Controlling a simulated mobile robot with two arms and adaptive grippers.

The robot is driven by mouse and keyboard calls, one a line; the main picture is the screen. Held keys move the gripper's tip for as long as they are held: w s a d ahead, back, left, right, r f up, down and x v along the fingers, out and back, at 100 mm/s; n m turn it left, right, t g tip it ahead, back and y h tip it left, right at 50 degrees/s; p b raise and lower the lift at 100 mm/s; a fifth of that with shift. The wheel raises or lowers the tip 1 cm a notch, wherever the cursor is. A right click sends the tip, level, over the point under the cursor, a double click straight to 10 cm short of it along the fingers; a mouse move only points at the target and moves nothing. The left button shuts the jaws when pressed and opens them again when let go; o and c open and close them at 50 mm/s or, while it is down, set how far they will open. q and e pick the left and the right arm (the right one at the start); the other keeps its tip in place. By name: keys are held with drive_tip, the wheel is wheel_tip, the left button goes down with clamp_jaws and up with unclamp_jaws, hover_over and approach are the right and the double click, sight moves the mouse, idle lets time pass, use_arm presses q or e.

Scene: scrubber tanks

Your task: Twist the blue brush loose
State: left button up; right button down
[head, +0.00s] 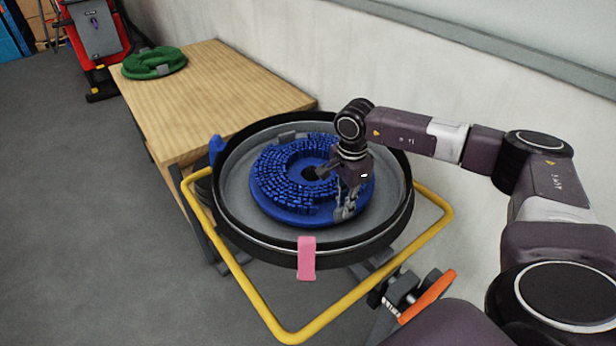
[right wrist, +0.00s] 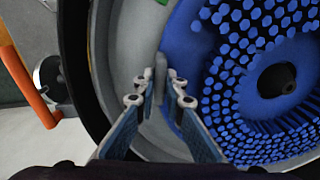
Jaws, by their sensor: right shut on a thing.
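The blue brush (head: 285,184) is a round disc with blue bristle tufts and a dark centre hole. It lies bristles up inside the round grey scrubber deck (head: 236,207) with a black rim. It also shows in the right wrist view (right wrist: 222,70). My right gripper (head: 345,213) reaches down at the brush's near right edge. In the right wrist view, its fingers (right wrist: 162,95) are shut on a grey tab (right wrist: 160,68) at the brush's edge. The fingers hide part of the tab. My left gripper is not in view.
A pink tab (head: 306,258) hangs on the deck's front rim, and a yellow tube frame (head: 262,305) runs around the deck. A wooden table (head: 215,95) behind left holds a green ring-shaped brush (head: 153,62). A wall stands close behind. An orange lever (head: 428,296) sits at front right.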

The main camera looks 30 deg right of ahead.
drive_tip(key=shift+d, duration=0.15)
drive_tip(key=shift+s+d+n+b, duration=0.1)
drive_tip(key=shift+d+n+b, duration=0.2)
drive_tip(key=shift+d+n, duration=0.35)
drive_tip(key=c, duration=1.9)
unclamp_jaws()
drive_tip(key=shift+c, duration=0.2)
drive_tip(key=shift+s+f, duration=0.2)
drive_tip(key=shift+f, duration=0.05)
drive_tip(key=shift+r, duration=0.15)
drive_tip(key=shift+w+r, duration=0.15)
drive_tip(key=shift+r, duration=0.15)
wheel_tip(320, 180, up, 12)
drive_tip(key=shift+f, duration=0.2)
